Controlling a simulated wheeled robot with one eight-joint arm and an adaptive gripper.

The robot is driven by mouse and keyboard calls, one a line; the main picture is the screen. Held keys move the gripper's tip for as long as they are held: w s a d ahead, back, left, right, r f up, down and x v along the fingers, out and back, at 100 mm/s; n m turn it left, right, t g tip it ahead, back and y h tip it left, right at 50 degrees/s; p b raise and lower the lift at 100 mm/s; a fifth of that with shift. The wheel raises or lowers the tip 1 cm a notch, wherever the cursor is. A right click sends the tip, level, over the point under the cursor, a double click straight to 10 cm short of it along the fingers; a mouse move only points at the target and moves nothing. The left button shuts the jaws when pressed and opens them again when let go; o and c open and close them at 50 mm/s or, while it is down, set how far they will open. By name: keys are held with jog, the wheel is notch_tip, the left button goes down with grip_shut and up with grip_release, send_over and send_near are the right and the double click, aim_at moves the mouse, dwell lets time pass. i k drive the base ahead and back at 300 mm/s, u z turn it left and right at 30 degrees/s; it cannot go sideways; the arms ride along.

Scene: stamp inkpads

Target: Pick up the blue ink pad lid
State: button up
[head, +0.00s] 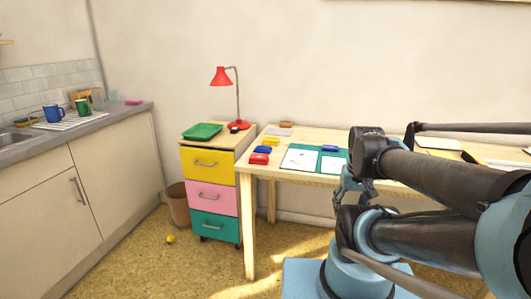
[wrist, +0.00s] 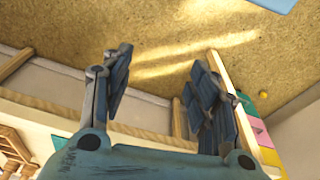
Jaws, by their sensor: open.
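A small blue block (head: 263,149), which looks like an ink pad, lies on the left part of the wooden desk, between a red pad (head: 259,158) and a yellow pad (head: 271,141). Another small blue piece (head: 329,148) lies farther right by the green mat. They are too small to tell which is a lid. My gripper (wrist: 158,88) shows in the wrist view with its fingers spread and nothing between them. It is away from the pads; no pad shows in the wrist view, which looks upside down at the floor and desk legs.
The desk (head: 247,171) bears a green mat with white sheets. Left of it stands a drawer cabinet (head: 209,194) with a red lamp (head: 221,77) and green tray (head: 202,131). A bin (head: 178,207) and yellow ball (head: 170,239) are on the floor. My arm covers the desk's right part.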

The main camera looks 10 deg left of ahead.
aim_at(333, 148)
jog(key=z, duration=1.45)
jog(key=k, duration=0.8)
jog(key=u, duration=1.2)
jog(key=i, duration=1)
jog(key=z, duration=0.05)
